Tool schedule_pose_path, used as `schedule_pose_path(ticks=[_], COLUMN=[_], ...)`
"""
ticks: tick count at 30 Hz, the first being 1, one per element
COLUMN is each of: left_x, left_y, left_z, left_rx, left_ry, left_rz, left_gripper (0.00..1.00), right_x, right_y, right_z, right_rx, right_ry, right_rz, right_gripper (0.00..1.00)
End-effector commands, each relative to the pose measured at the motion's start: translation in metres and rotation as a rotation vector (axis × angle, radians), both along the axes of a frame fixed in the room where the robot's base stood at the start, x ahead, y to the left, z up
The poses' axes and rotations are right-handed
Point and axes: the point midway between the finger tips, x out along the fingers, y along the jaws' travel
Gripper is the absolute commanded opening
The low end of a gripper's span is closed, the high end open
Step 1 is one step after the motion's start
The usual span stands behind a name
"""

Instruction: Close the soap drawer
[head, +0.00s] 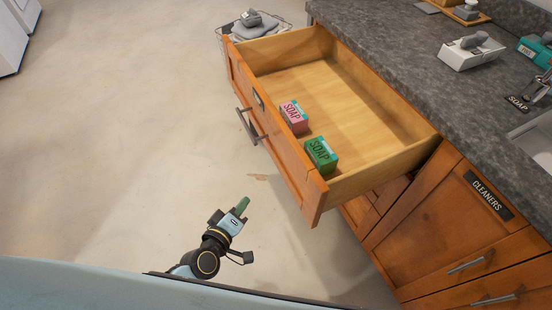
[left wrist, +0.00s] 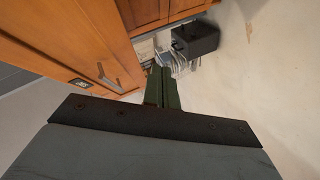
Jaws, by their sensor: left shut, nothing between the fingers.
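The soap drawer (head: 345,103) is a wooden drawer pulled far out of the cabinet under the grey counter. Inside it, near the front panel (head: 275,135), are a pink soap box (head: 294,117) and a green soap box (head: 321,154). A metal bar handle (head: 247,125) is on the front panel; a handle also shows in the left wrist view (left wrist: 109,78). My left gripper (head: 242,205) is shut and empty. It is in front of the drawer, apart from the front panel. Its green fingers (left wrist: 161,88) are together in the left wrist view. My right gripper is not in view.
A wire basket (head: 252,30) with grey items stands beyond the drawer. The counter (head: 400,60) holds a white box (head: 471,52) and a sink at right. A cabinet labelled CLEANERS (head: 487,195) is to the right. The concrete floor (head: 120,130) at left is clear.

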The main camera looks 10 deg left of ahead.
Motion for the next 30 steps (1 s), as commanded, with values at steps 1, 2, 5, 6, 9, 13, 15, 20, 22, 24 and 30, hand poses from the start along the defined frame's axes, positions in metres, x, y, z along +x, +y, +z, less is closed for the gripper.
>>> schedule_pose_path(ticks=[1, 2, 5, 6, 9, 13, 15, 20, 22, 24, 30], left_x=[0.012, 0.017, 0.026, 0.028, 0.030, 0.036, 0.043, 0.072, 0.085, 0.097, 0.121], left_y=[-0.006, -0.009, -0.014, -0.016, -0.017, -0.019, -0.021, -0.026, -0.028, -0.031, -0.036], left_z=[0.017, 0.031, 0.068, 0.079, 0.098, 0.108, 0.109, 0.109, 0.109, 0.108, 0.107], left_rx=[-0.109, -0.176, -0.358, -0.415, -0.512, -0.560, -0.563, -0.560, -0.559, -0.560, -0.556], left_ry=[-0.057, -0.084, -0.143, -0.158, -0.178, -0.186, -0.186, -0.188, -0.187, -0.186, -0.185], left_rz=[0.032, 0.053, 0.097, 0.110, 0.130, 0.137, 0.139, 0.137, 0.138, 0.138, 0.137], left_gripper=[0.00, 0.00, 0.00, 0.00, 0.00, 0.00, 0.00, 0.00, 0.00, 0.00, 0.00], right_x=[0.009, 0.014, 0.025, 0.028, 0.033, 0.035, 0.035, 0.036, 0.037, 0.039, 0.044], right_y=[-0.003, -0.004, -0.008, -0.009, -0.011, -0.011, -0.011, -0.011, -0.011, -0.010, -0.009], right_z=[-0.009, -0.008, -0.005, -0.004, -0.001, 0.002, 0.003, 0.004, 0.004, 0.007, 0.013], right_rx=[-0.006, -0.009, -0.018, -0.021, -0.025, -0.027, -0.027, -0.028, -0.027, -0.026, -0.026], right_ry=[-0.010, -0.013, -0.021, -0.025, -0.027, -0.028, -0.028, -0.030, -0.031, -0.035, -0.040], right_rz=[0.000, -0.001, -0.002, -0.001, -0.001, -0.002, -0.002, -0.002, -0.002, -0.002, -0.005], right_gripper=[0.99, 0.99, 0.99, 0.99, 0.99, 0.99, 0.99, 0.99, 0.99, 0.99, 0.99])
